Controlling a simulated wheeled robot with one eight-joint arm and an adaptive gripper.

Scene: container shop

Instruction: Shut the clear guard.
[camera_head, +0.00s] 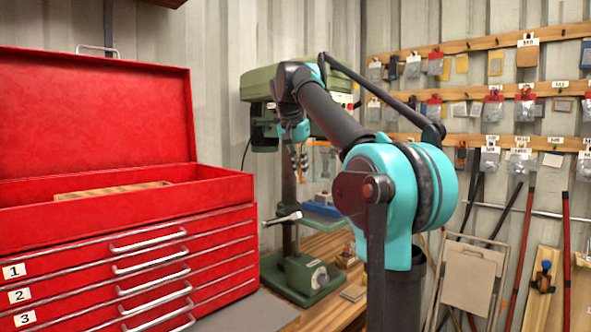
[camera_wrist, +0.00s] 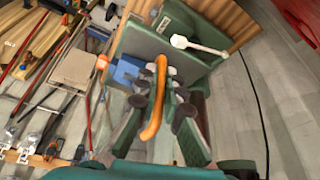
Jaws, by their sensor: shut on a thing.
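The clear guard (camera_head: 322,167) is a see-through panel at the front of the green drill press (camera_head: 318,274), hard to make out behind my arm. An orange curved handle (camera_wrist: 153,128) runs between my fingers in the wrist view, and I take it as part of the guard. My gripper (camera_head: 299,164) is beside the drill head, pointing down, and it also shows in the wrist view (camera_wrist: 160,86). It is shut on the orange handle. The guard's far edge and hinge are hidden, so I cannot tell its exact angle.
A red tool chest (camera_head: 120,245) with an open lid stands at the left. A blue vice (camera_head: 322,195) sits on the drill table. Pegged goods hang on the wall at right.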

